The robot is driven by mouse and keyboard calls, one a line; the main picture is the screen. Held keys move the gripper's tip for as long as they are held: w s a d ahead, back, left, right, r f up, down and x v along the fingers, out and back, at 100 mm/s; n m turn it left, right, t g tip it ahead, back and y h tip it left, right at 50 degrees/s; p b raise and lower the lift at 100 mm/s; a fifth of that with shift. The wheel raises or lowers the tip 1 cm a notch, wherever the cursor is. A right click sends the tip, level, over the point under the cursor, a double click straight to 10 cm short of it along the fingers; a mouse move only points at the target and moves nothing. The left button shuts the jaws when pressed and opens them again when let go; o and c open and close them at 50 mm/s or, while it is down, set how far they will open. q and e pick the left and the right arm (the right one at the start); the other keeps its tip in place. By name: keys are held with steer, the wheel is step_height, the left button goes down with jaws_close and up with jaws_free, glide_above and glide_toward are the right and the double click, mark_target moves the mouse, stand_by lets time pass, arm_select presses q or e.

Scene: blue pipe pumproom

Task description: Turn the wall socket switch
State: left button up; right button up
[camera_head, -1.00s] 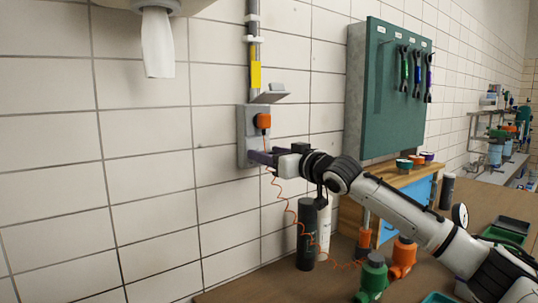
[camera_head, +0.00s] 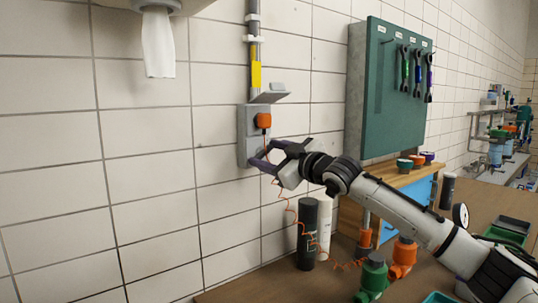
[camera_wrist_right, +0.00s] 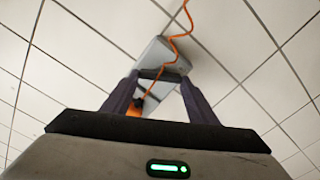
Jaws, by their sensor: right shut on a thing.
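The grey wall socket box (camera_head: 246,122) is fixed to the tiled wall, with its lid tilted up and an orange plug (camera_head: 264,120) in its upper part. My right gripper (camera_head: 258,154) reaches the lower part of the box and is rolled over. It is shut on the switch at the bottom of the box; the purple fingers hide most of the switch. In the right wrist view, the gripper (camera_wrist_right: 159,76) has its fingers closing in at the grey socket box (camera_wrist_right: 155,56), and the orange plug (camera_wrist_right: 134,107) shows between them. My left gripper is not in view.
A coiled orange cable (camera_head: 293,208) hangs from the plug past my right gripper. Black (camera_head: 307,232) and white cylinders stand below my arm. Green (camera_head: 373,277) and orange valves are on the bench. A green tool cabinet (camera_head: 385,110) hangs to the right.

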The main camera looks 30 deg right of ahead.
steer(key=n, duration=0.5)
steer(key=shift+f+n, duration=0.1)
steer(key=shift+n, duration=0.3)
stand_by(0.4)
steer(key=o, duration=1)
steer(key=shift+o, duration=0.2)
steer(key=s+d+b, duration=0.1)
steer(key=s+b, duration=0.2)
steer(key=s, duration=0.7)
steer(key=shift+s+d, duration=0.15)
